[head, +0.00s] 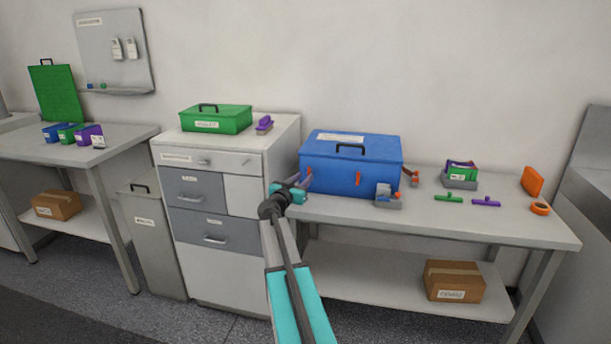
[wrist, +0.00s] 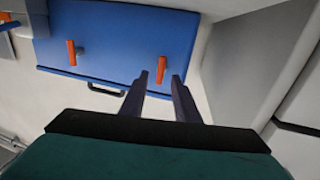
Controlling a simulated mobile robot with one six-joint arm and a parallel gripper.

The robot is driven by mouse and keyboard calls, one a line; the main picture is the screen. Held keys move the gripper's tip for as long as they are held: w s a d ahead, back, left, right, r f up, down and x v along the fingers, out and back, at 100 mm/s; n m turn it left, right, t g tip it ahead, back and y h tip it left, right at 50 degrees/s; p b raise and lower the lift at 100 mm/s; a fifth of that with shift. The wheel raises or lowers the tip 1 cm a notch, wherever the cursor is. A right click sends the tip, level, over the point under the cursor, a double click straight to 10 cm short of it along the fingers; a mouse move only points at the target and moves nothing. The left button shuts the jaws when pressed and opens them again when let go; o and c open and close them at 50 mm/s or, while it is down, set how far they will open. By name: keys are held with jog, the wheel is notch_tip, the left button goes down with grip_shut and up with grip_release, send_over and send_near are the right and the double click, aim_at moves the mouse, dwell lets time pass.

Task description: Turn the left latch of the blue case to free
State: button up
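The blue case (head: 378,160) stands closed on the right-hand table, with a dark handle on its lid. Its left latch (head: 309,174) is a small orange-red lever on the front, roughly upright with a slight tilt. In the wrist view, turned over, this latch (wrist: 162,68) shows between and just beyond my fingertips. The right latch (head: 357,178) is upright; it also shows in the wrist view (wrist: 71,53). My gripper (head: 304,182) is at the case's left front, open, with its two dark fingers (wrist: 160,76) on either side of the latch's line. Contact cannot be told.
A grey-blue device (head: 388,196) stands before the case's right front. A drawer cabinet (head: 225,232) with a green case (head: 217,121) stands close on the left. A green-purple holder (head: 460,175) and several small tools lie to the right. The table front right of the device is clear.

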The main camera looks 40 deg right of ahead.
aim_at(309, 172)
jog(key=shift+x, duration=1.5)
jog(key=shift+c, duration=0.5)
grip_shut()
